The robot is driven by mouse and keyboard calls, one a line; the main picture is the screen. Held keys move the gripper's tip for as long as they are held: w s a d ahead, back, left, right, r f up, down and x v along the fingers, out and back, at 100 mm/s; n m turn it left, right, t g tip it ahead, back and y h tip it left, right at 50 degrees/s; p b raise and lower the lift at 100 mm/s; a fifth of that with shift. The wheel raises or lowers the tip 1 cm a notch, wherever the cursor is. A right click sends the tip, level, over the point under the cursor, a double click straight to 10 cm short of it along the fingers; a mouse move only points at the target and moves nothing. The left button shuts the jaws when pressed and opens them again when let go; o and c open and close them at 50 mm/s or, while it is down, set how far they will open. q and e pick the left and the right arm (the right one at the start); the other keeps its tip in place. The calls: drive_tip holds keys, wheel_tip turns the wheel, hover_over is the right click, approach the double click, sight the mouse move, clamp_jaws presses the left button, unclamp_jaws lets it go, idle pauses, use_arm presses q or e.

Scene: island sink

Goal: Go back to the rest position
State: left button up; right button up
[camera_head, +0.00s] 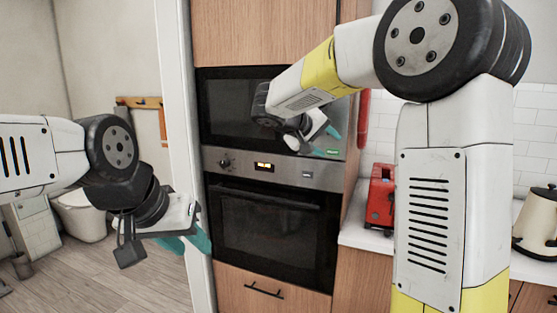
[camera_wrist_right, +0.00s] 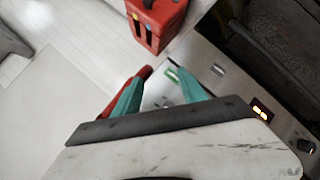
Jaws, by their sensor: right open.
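My right gripper (camera_head: 328,142) is raised in front of the upper built-in oven in the head view, its teal fingers near the oven's lower right corner. In the right wrist view the right gripper (camera_wrist_right: 155,88) has its two teal fingers apart, with nothing visible held between them. My left gripper (camera_head: 190,240) hangs low at the left, in front of the white door frame. Its teal fingers are seen from the side, so the gap between them cannot be judged.
The upper oven (camera_head: 228,108) and lower oven (camera_head: 265,235) are shut. A red appliance (camera_head: 381,196) stands on the white counter (camera_head: 360,237) at right; it also shows in the right wrist view (camera_wrist_right: 157,22). A cream kettle (camera_head: 537,218) is farther right. A toilet (camera_head: 82,215) shows at left.

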drive_tip(key=s+d+f+g+y, duration=0.2)
drive_tip(key=s+f, duration=0.1)
drive_tip(key=s, duration=0.5)
drive_tip(key=s+d+f+g+y, duration=0.1)
drive_tip(key=s+d+f+y, duration=0.15)
drive_tip(key=s, duration=0.45)
drive_tip(key=s+a+f+m+y, duration=0.1)
drive_tip(key=s+a+f+y, duration=0.1)
drive_tip(key=s, duration=0.5)
drive_tip(key=s+a+f+m+y, duration=0.1)
drive_tip(key=s+a+y, duration=0.3)
drive_tip(key=s, duration=0.4)
drive_tip(key=shift+s+f+t, duration=0.2)
drive_tip(key=shift+f+t, duration=0.1)
drive_tip(key=shift+f, duration=0.6)
drive_tip(key=shift+o, duration=0.2)
